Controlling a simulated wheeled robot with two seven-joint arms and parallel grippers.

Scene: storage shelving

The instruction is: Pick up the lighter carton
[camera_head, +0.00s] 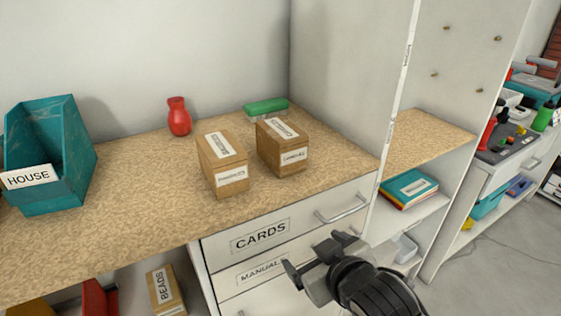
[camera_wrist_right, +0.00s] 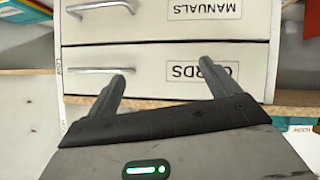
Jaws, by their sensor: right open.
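Two brown cartons with white labels stand side by side on the speckled worktop. The left carton (camera_head: 222,165) is nearer the front edge, and the right carton (camera_head: 282,147) is a little farther back. They look alike in size and colour; I cannot tell by sight which is lighter. My right gripper (camera_head: 313,254) is open and empty, in front of the drawers and below the worktop edge. In the right wrist view its two fingers (camera_wrist_right: 161,78) are spread with nothing between them, facing the drawer fronts. My left gripper is not in view.
A teal bin (camera_head: 75,150) labelled HOUSE stands at the left of the worktop (camera_head: 130,190). A red vase (camera_head: 179,117) and a green object (camera_head: 266,107) stand behind the cartons. A white divider (camera_head: 345,80) bounds the right side. The CARDS drawer handle (camera_head: 342,209) sticks out near my right gripper.

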